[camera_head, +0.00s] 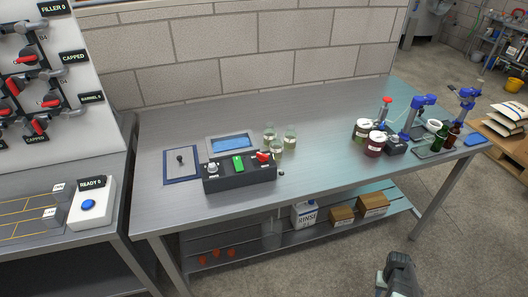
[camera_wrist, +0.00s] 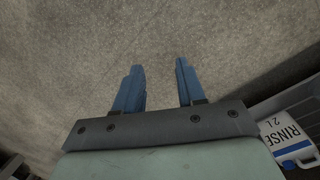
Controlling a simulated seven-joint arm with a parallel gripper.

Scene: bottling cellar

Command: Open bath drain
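A bath (camera_head: 232,143) with blue liquid in a pale rim is set in the steel bench top, towards the back. A dark control box (camera_head: 240,182) stands right in front of it, with a grey knob (camera_head: 213,168) at left, a lit green switch (camera_head: 238,164) in the middle and a red handle (camera_head: 263,156) at right. I cannot tell which part works the drain. In the wrist view my gripper (camera_wrist: 158,70) has its two blue fingers apart with nothing between them, above the bare floor. In the head view my arm shows low at right, in front of the bench and away from the box.
Glass jars (camera_head: 276,148) stand close behind the box's right end. A blue-edged panel with a small lever (camera_head: 181,160) lies left of the bath. Labelled jars (camera_head: 375,143), blue-topped devices and bottles crowd the right end. A rinse container (camera_head: 304,214) sits on the lower shelf.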

